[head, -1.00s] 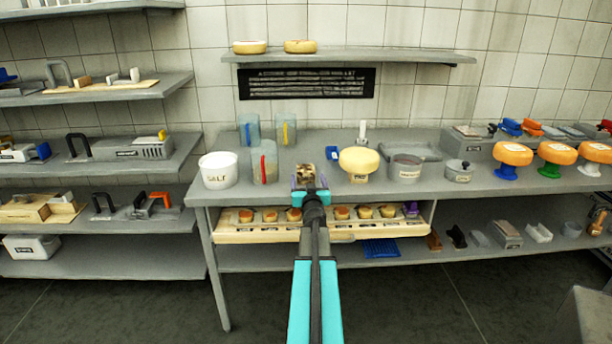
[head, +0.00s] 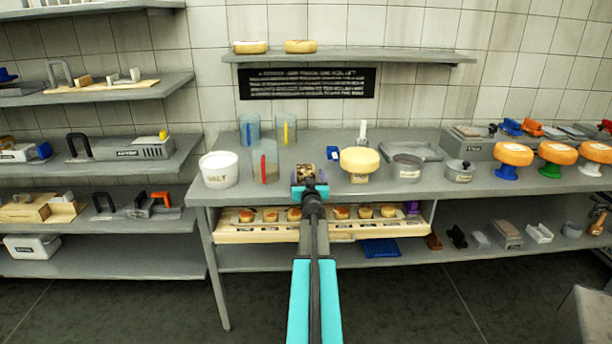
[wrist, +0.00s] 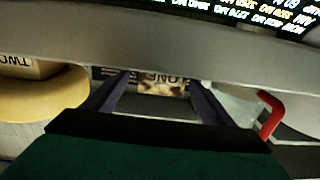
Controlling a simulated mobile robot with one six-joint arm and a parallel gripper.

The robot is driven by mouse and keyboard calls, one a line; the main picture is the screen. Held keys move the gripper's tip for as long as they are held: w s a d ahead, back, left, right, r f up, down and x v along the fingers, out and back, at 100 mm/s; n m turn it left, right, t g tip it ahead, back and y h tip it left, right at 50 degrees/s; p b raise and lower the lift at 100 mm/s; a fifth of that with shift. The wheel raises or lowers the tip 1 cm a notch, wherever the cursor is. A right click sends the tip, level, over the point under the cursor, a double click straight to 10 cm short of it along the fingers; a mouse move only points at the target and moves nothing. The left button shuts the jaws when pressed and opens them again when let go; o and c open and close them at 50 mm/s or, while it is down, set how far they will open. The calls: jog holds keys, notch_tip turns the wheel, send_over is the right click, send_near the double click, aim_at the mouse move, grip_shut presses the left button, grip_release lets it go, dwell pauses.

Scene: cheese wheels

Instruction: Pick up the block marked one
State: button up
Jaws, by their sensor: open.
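The block marked one (head: 304,172) is a small tan and brown mottled piece on the grey workbench (head: 330,155), between the measuring jugs and the yellow cheese wheel. In the wrist view the block (wrist: 160,87) shows beyond my fingers, near a dark strip with part of a label on it. My gripper (head: 309,184) is at the front of the block, low over the bench's front edge. In the wrist view my gripper (wrist: 158,80) is open, with one purple finger on each side of the block. I cannot tell if either finger touches it.
A white salt tub (head: 218,170) and clear jugs (head: 265,165) stand left. A yellow cheese wheel on a stand (head: 360,161) and a grey pot (head: 406,170) stand right. A wooden drawer with several small cheeses (head: 385,229) sits below the bench top. A wheel marked two (wrist: 40,98) is close by.

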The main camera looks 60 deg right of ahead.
aim_at(306, 167)
jog(key=shift+x, duration=1.95)
jog(key=shift+w, duration=0.1)
jog(key=c, duration=1.2)
jog(key=shift+c, duration=0.2)
jog(key=shift+r, duration=0.2)
jog(key=shift+r+p, duration=0.85)
jog(key=shift+r, duration=0.4)
jog(key=s+a+r+p, duration=0.2)
jog(key=s+a+p, duration=0.2)
jog(key=s, duration=1)
jog(key=a, duration=0.3)
jog(key=shift+s+a, duration=0.15)
jog(key=shift+s, duration=0.05)
jog(key=shift+r, duration=0.1)
